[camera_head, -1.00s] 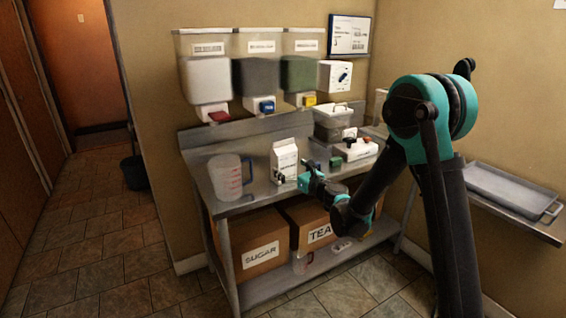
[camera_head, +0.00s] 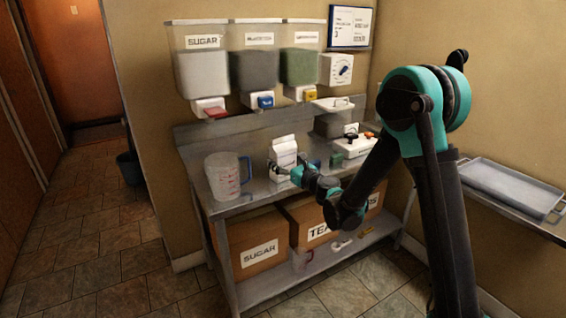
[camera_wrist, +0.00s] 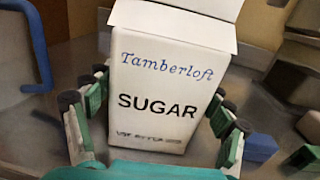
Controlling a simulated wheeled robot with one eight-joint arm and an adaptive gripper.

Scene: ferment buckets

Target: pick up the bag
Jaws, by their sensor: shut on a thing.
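The bag is a white gable-topped carton (camera_head: 284,146) on the steel counter, and it shows large in the wrist view (camera_wrist: 160,65), marked "Tamberloft SUGAR". It looks nearly upright, slightly tilted in the wrist view. My gripper (camera_head: 287,174) reaches it from the front right. In the wrist view my gripper (camera_wrist: 158,105) has its green-and-black fingers on both sides of the carton, shut on it. The carton's base is partly hidden, so I cannot tell whether it is clear of the counter.
A clear measuring jug (camera_head: 223,178) with a blue handle stands left of the carton. A white device (camera_head: 354,147) and a small green block (camera_head: 337,160) are to the right. Wall dispensers (camera_head: 202,75) hang above. Boxes (camera_head: 258,248) fill the lower shelf. A tray (camera_head: 508,188) lies far right.

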